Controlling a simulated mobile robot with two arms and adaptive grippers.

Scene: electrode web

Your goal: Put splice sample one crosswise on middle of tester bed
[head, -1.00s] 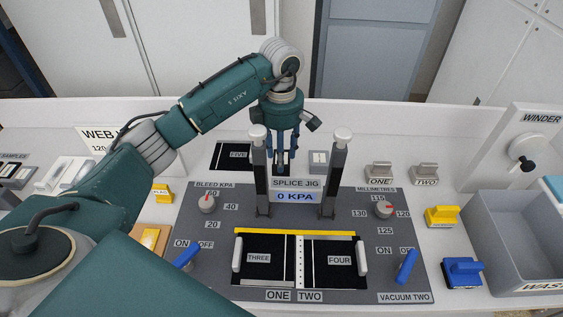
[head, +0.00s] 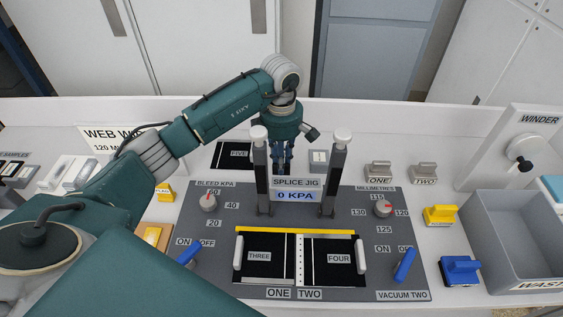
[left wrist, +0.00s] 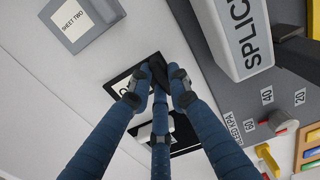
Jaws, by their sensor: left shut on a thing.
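My left gripper (head: 284,160) points down behind the splice jig's crossbar (head: 296,190), between its two posts. The crossbar hides its fingertips in the head view. In the left wrist view my left gripper (left wrist: 163,88) is shut on a small black piece (left wrist: 158,68) at its fingertips. Below the piece is a black sheet with a white label (left wrist: 124,84), mostly covered by a finger, so I cannot read the label. I cannot tell whether the held piece touches it. I cannot make out splice sample one by name or the tester bed. My right gripper is not in view.
A black sheet marked FIVE (head: 234,154) lies left of the gripper. A grey block marked SHEET TWO (left wrist: 82,22) stands on the other side. The jig's posts (head: 338,175) are close in front. A grey waste bin (head: 515,245) is at the right.

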